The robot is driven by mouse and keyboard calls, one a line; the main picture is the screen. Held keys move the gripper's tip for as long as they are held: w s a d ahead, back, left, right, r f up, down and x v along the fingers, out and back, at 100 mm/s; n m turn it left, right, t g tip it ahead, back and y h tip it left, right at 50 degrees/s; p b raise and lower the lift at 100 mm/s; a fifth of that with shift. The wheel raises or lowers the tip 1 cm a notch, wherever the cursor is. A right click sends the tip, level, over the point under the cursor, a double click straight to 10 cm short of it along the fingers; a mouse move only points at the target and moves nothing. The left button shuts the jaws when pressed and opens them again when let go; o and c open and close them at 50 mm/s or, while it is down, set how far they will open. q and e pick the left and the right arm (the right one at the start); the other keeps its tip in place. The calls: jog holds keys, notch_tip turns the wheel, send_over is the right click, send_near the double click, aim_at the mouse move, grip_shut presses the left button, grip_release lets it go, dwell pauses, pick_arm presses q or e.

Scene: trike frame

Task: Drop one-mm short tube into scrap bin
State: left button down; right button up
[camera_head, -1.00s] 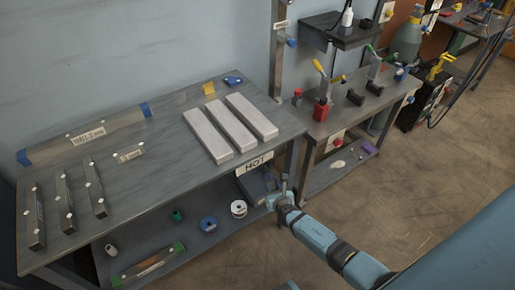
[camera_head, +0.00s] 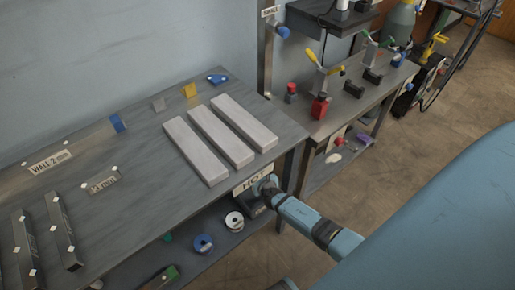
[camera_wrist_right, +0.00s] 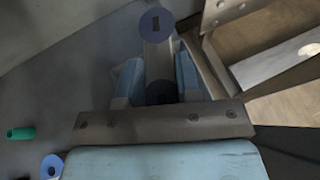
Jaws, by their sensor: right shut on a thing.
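My right gripper (camera_head: 265,187) is at the front edge of the left bench, by the HOT label. In the right wrist view its two blue fingers (camera_wrist_right: 159,82) are shut on a grey, straight-sided piece (camera_wrist_right: 159,62), which I take to be the short tube. A round blue-grey disc with a dark slot shows at its far end. In the head view the held piece is hardly visible. A dark box (camera_head: 253,207) sits on the lower shelf below the gripper, partly hidden; I cannot tell whether it is the scrap bin. My left gripper is not in view.
Three pale bars (camera_head: 218,135) and dark tubes with white dots (camera_head: 63,230) lie on the bench top. White (camera_head: 234,221) and blue (camera_head: 204,244) rolls stand on the lower shelf. A second bench with clamps (camera_head: 320,105) is to the right, with open floor in front.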

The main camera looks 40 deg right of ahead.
jog(key=shift+f+b, duration=0.5)
jog(key=shift+f, duration=0.45)
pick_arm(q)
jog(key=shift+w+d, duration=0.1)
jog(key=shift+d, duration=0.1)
pick_arm(e)
jog(key=shift+f, duration=0.1)
jog(key=o, duration=1)
jog(key=shift+s+a+r, duration=0.1)
jog(key=shift+s+r, duration=0.15)
jog(key=shift+s, duration=0.15)
pick_arm(q)
jog(key=p, duration=0.2)
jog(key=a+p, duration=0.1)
jog(key=p, duration=0.1)
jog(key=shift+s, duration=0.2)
pick_arm(e)
jog(key=v, duration=1.2)
jog(key=shift+s, duration=0.4)
